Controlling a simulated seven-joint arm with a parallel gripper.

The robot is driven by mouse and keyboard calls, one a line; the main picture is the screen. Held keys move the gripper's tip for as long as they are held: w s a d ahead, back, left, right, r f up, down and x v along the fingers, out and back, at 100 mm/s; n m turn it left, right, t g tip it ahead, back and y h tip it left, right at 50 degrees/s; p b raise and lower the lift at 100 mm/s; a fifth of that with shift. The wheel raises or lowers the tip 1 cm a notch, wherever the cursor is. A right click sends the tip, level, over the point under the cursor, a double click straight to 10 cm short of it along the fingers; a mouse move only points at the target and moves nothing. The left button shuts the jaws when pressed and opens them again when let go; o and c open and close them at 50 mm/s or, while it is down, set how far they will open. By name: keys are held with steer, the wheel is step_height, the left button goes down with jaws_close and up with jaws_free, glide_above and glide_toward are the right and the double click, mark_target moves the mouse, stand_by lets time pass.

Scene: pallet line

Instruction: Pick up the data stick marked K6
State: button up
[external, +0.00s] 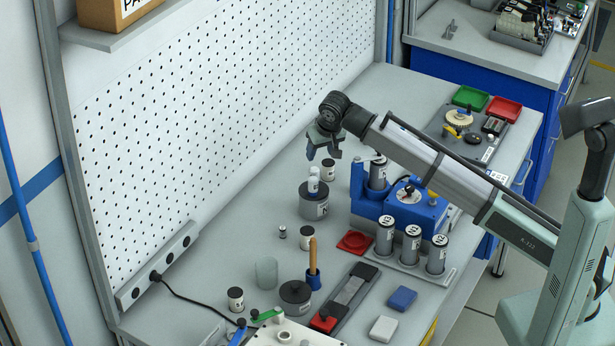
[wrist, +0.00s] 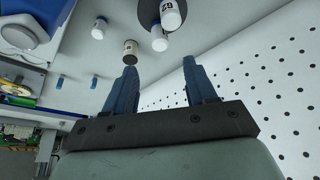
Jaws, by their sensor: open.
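My gripper (external: 322,153) is open and empty above the back of the bench in the external view. In the wrist view its two blue fingers (wrist: 160,68) stand apart with nothing between them. I cannot make out a K6 mark on anything. A white cylinder (wrist: 168,14) with a partly readable dark mark shows at the top of the wrist view, beside another small white cylinder (wrist: 161,40). Small white cylinders (external: 314,180) stand at a grey round holder (external: 313,207) below my gripper. Two small blue pieces (wrist: 62,82) lie on the surface, their marks unreadable.
A dark cylinder with a pale end (wrist: 130,50) is near the left finger. A blue fixture (external: 395,208) and several labelled grey cylinders (external: 411,244) stand to the right. A pegboard (external: 230,110) borders the bench's back. Bare bench lies left of the holder.

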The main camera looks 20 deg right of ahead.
stand_by(0.3)
steer(key=w+d+f+m+g+y, duration=0.1)
steer(key=w+d+f+m+y, duration=0.2)
steer(key=w+d+f+m, duration=0.4)
steer(key=w+d+f+m+t+y, duration=0.3)
steer(key=w+d+m, duration=0.5)
steer(key=d+m, duration=0.4)
steer(key=w+d+f+m+t+y, duration=0.35)
steer(key=w+d+m, duration=0.5)
steer(key=d, duration=0.55)
steer(key=shift+m+g, duration=0.35)
steer(key=shift+g, duration=0.1)
steer(key=x, duration=0.7)
steer(key=shift+s+a+r, duration=0.15)
steer(key=shift+a, duration=0.05)
steer(key=shift+f+x, duration=0.1)
steer(key=shift+x, duration=1.25)
steer(key=shift+f+x, duration=0.15)
steer(key=shift+x, duration=1.25)
steer(key=shift+s+r, duration=0.1)
steer(key=shift+s, duration=0.1)
steer(key=c, duration=1)
